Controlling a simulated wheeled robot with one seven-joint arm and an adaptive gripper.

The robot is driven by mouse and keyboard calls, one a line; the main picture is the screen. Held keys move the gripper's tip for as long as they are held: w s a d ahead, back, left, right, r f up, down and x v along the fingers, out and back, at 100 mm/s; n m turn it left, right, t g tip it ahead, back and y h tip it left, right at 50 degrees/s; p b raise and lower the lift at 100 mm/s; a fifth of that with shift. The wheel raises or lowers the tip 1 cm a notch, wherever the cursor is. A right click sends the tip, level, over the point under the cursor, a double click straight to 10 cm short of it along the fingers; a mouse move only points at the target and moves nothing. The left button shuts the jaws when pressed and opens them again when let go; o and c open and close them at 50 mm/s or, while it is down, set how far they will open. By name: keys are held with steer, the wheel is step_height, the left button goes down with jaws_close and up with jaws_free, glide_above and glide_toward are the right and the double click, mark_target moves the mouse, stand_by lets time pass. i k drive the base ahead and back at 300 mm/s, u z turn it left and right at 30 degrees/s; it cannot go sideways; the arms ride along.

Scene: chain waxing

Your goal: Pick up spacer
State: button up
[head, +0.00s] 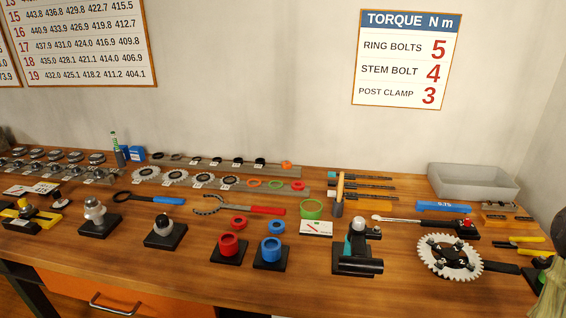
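No label in view names the spacer, so I cannot tell which ring it is. Small dark rings (217,161) sit on the rear grey rail (232,168). A larger green ring (312,208) lies at mid-table. A red ring (238,222) and a blue ring (277,226) lie behind a red cup (229,244) and a blue cup (271,248) on black bases. My gripper is not in view.
The wooden bench (190,270) is crowded. Pliers with red handles (255,209), a black-and-teal clamp stand (357,250) and a toothed chainring (450,256) stand around the rings. A grey bin (473,182) is at back right. The front edge is mostly clear.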

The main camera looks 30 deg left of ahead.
mark_target(238, 163)
steer(key=z, duration=1.5)
steer(key=k, duration=1.25)
steer(key=u, duration=2.25)
steer(key=i, duration=0.5)
steer(key=z, duration=0.05)
